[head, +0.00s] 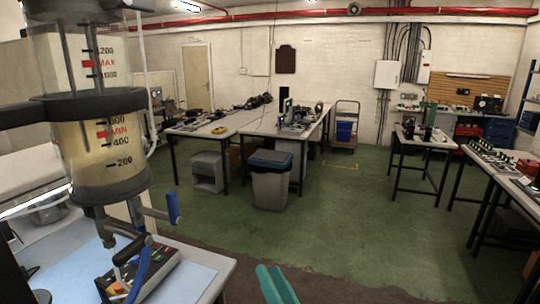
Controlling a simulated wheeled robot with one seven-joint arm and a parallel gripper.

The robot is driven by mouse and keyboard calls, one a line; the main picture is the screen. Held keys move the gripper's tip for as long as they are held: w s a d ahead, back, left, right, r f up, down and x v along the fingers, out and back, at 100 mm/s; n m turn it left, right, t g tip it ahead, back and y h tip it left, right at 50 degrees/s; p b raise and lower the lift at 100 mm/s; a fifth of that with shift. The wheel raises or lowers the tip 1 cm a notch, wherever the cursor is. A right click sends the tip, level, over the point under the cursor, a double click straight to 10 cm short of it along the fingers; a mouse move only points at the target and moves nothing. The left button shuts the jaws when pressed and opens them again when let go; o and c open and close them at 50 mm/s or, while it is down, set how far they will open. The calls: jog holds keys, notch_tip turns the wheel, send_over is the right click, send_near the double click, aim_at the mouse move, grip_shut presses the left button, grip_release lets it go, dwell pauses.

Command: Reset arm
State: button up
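A clear sealed cylinder (105,165) stands upright at the left, close to me. It has a black band around it, red MAX and MIN marks, and pale yellow contents in its lower part. Below it are metal fittings with a blue-handled valve (173,208). Two teal prongs, which look like the fingertips of my gripper (277,284), show at the bottom edge, close together and pointing up. They are apart from the cylinder, to its right. The rest of the gripper is out of frame, and nothing is visibly held.
A dark control box (150,268) sits on the pale blue bench top (205,278) under the cylinder. A grey bin (270,185) stands by the central workbench (215,128). More benches (425,139) stand at the right. The green floor (345,215) between is open.

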jog(key=s+f+m+h, duration=0.1)
jog(key=s+f+h, duration=0.25)
jog(key=f, duration=0.45)
jog(key=s+d+f+m+g+h, duration=0.1)
jog(key=s+f+m+h, duration=0.1)
jog(key=s+f, duration=0.35)
jog(key=s+f+m+h, duration=0.1)
jog(key=s+f+h, duration=0.2)
jog(key=f, duration=0.6)
jog(key=s+f+n+g, duration=0.1)
jog(key=s+f+n, duration=0.1)
jog(key=s, duration=1)
jog(key=s+a+f+n+g, duration=0.1)
jog(key=s+f+n, duration=0.2)
jog(key=s, duration=1)
jog(key=shift+a+f+n+g+h, duration=0.3)
jog(key=shift+f+n+h, duration=0.05)
jog(key=shift+n, duration=0.35)
jog(key=shift+w+a, duration=0.1)
